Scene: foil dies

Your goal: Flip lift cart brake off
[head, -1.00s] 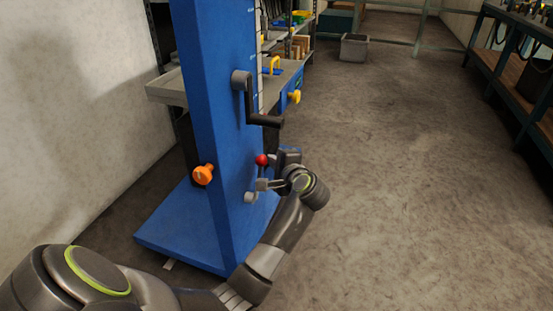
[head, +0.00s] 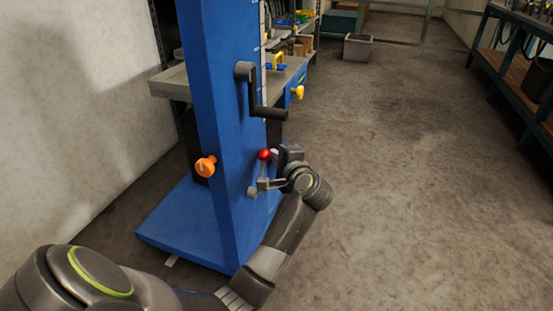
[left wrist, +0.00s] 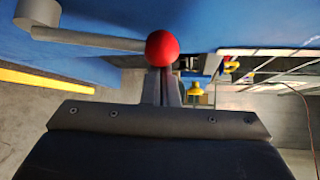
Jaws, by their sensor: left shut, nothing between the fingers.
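The lift cart (head: 225,150) is a blue column on a blue base plate, left of centre in the head view. Its brake lever (head: 259,175) has a grey pivot low on the column and a red ball knob (head: 264,155) at its upper end. My left gripper (head: 265,183) is beside the lever, shut with nothing between the fingers. In the left wrist view the red knob (left wrist: 162,48) is in front of the fingertips and partly hides them, with the grey lever arm (left wrist: 100,41) running left to its pivot. I cannot tell whether they touch. My right gripper is not in view.
A black crank handle (head: 262,105) sticks out above the lever. An orange knob (head: 205,166) is on the column's left side. A grey tray (head: 172,83) and shelves stand behind. A grey bin (head: 357,48) is farther back. The floor to the right is clear.

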